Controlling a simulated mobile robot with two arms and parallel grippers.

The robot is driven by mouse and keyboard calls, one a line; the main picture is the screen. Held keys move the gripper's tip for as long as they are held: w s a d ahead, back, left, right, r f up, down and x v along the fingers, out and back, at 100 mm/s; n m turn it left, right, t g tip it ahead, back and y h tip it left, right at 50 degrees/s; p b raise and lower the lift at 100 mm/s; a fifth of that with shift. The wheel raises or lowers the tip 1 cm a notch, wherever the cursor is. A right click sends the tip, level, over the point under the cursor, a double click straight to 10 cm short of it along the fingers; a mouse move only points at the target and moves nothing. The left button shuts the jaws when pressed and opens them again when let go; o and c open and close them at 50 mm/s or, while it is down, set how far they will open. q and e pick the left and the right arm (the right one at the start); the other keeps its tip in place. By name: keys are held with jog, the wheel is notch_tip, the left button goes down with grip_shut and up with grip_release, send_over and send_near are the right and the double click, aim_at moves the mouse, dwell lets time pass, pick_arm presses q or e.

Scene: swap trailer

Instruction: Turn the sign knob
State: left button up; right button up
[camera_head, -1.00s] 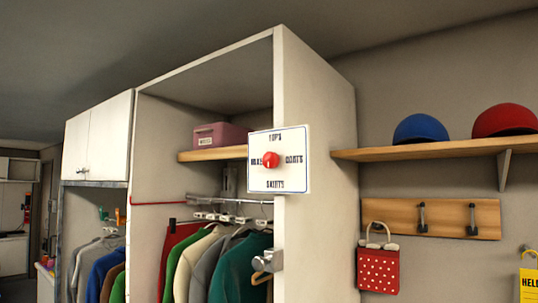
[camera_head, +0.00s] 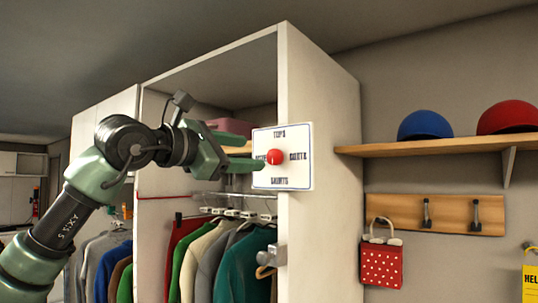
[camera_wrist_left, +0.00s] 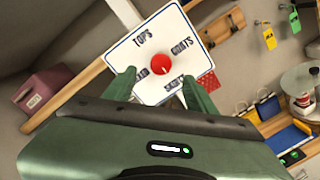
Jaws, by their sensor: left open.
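The sign (camera_head: 299,171) is a white square plate with a blue border on the front edge of the wardrobe's side panel. It reads TOPS at the top, COATS at the right and SKIRTS at the bottom; the left word is partly hidden. The round red knob (camera_head: 274,157) sits at its middle. My left gripper (camera_head: 250,148) is open and empty just left of the knob, its green fingers pointing at the sign. In the left wrist view the knob (camera_wrist_left: 160,64) shows between and beyond the two fingertips, with a small light mark on it. My right gripper is not in view.
Jackets (camera_head: 240,268) hang on a rail in the open wardrobe. A pink box is on its shelf, partly behind my gripper. To the right, a wooden shelf (camera_head: 440,144) holds blue and red caps, above a hook board (camera_head: 450,214) and a red dotted bag (camera_head: 382,266).

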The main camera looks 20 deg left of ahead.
aim_at(273, 157)
pick_arm(q)
jog(key=p+x, duration=0.3)
jog(key=x, duration=0.3)
jog(key=shift+w+d+p, duration=0.1)
jog(key=shift+w+p, duration=0.25)
jog(key=shift+w+d+f+p, duration=0.1)
jog(key=shift+w+d+p, duration=0.2)
jog(key=shift+w, duration=0.25)
grip_shut()
